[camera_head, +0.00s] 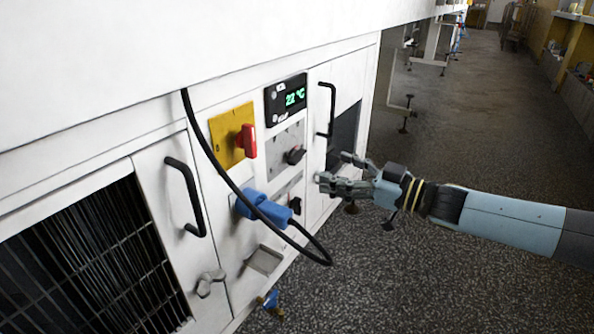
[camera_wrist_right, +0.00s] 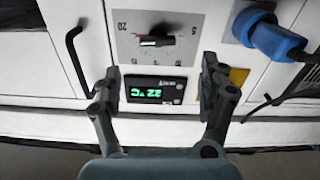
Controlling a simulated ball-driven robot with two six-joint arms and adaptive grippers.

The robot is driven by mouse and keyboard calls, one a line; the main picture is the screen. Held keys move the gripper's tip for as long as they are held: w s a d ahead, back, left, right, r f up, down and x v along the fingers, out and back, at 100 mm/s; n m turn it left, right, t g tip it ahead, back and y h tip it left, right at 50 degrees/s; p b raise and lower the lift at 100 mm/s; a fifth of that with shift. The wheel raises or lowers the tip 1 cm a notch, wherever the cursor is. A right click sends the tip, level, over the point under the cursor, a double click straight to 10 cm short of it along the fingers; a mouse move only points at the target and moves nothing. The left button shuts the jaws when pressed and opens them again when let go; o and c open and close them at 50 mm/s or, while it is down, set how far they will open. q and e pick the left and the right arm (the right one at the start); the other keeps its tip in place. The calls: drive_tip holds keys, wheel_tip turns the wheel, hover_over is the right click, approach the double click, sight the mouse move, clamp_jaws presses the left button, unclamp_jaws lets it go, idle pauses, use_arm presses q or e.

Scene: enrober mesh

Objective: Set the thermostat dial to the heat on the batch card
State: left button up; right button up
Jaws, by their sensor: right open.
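The thermostat dial (camera_head: 295,155) is a dark knob on a pale scale plate on the white machine's front panel. In the right wrist view the dial (camera_wrist_right: 157,40) appears upside down, with 20 and 5 legible on its plate; the other marks are hard to read. A black display (camera_head: 286,99) above the dial reads 22 °C in green. It also shows in the wrist view (camera_wrist_right: 146,90). My right gripper (camera_head: 337,172) is open and empty, in front of the panel and apart from the dial. No batch card is visible. My left gripper is out of view.
A red switch (camera_head: 248,141) on a yellow plate sits left of the dial. A blue plug (camera_head: 265,208) with a hanging black cable is below. Black door handles (camera_head: 326,109) stick out at both sides. The speckled floor to the right is open.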

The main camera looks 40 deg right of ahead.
sight(301, 157)
drive_tip(key=b+x, duration=0.1)
drive_tip(key=x, duration=0.3)
drive_tip(key=b+x, duration=0.2)
drive_tip(key=x, duration=0.3)
drive_tip(key=shift+d, duration=0.25)
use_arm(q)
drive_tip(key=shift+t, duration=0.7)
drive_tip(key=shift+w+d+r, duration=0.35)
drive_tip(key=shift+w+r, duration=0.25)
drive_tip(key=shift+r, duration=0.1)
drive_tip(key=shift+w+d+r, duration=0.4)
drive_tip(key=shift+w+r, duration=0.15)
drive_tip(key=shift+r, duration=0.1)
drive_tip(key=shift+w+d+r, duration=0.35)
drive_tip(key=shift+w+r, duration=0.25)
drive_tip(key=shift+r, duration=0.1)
use_arm(e)
drive_tip(key=shift+x, duration=0.75)
drive_tip(key=shift+r, duration=0.1)
drive_tip(key=c, duration=1.2)
